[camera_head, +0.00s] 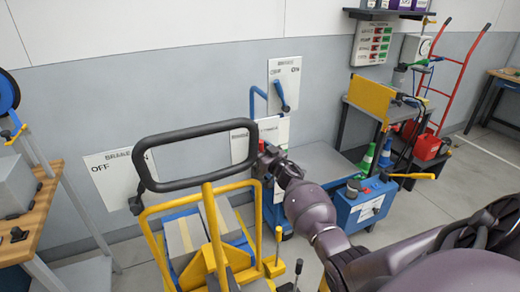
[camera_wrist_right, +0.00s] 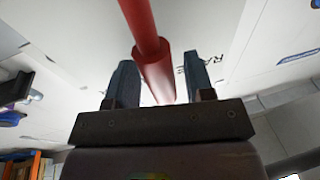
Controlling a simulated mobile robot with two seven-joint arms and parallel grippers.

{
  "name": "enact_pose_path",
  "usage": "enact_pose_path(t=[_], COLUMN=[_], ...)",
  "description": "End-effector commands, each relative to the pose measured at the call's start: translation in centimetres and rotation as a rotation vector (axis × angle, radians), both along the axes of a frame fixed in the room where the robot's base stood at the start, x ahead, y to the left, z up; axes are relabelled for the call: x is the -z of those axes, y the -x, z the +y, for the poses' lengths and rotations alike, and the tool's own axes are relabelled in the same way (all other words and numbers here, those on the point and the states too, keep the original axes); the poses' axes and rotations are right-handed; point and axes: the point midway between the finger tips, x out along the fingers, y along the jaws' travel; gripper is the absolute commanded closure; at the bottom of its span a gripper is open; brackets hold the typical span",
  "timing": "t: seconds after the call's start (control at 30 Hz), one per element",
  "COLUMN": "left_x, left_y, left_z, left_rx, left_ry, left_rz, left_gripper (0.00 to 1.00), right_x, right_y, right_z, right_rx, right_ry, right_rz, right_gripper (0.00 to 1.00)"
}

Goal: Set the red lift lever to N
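The red lift lever shows in the right wrist view as a red bar (camera_wrist_right: 147,35) coming down from the top edge into the space between the fingers. My right gripper (camera_wrist_right: 160,65) is open, with one dark finger on each side of the bar. The bar looks close to the left finger, with a gap to the right finger; I cannot tell if it touches. In the head view my right gripper (camera_head: 265,152) is in front of a white wall sign (camera_head: 275,130), and the lever is mostly hidden there. The N mark cannot be made out. My left gripper is out of view.
A yellow truck with a black loop handle (camera_head: 195,128) stands close left of my right gripper. A blue machine (camera_head: 350,212) stands right; a wooden bench (camera_head: 35,225) stands left.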

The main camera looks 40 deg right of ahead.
Motion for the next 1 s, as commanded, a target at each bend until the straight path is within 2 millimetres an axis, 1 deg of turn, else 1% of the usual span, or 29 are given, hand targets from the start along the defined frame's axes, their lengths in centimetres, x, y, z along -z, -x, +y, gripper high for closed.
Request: enact_pose_path(t=[0.3,0.47,0.57,0.77,0.9,1.0], left_x=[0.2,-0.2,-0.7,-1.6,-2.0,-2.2], left_y=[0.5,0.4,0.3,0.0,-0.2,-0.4], left_z=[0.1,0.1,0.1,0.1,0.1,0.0], left_rx=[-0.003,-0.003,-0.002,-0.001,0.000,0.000], left_ry=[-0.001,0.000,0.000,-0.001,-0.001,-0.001], left_rz=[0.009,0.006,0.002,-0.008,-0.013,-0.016], left_gripper=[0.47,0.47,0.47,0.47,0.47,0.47], right_x=[-0.1,0.0,0.1,0.5,0.9,1.1], right_y=[0.0,1.1,2.3,5.6,7.8,9.0], right_z=[0.0,0.0,0.1,0.2,0.3,0.3], right_rx=[0.000,0.001,0.000,0.000,0.000,0.000], right_ry=[0.000,0.001,0.002,0.001,0.001,0.001], right_rz=[-0.002,-0.001,-0.001,-0.001,0.000,-0.001], right_gripper=[0.47,0.47,0.47,0.47,0.47,0.47])
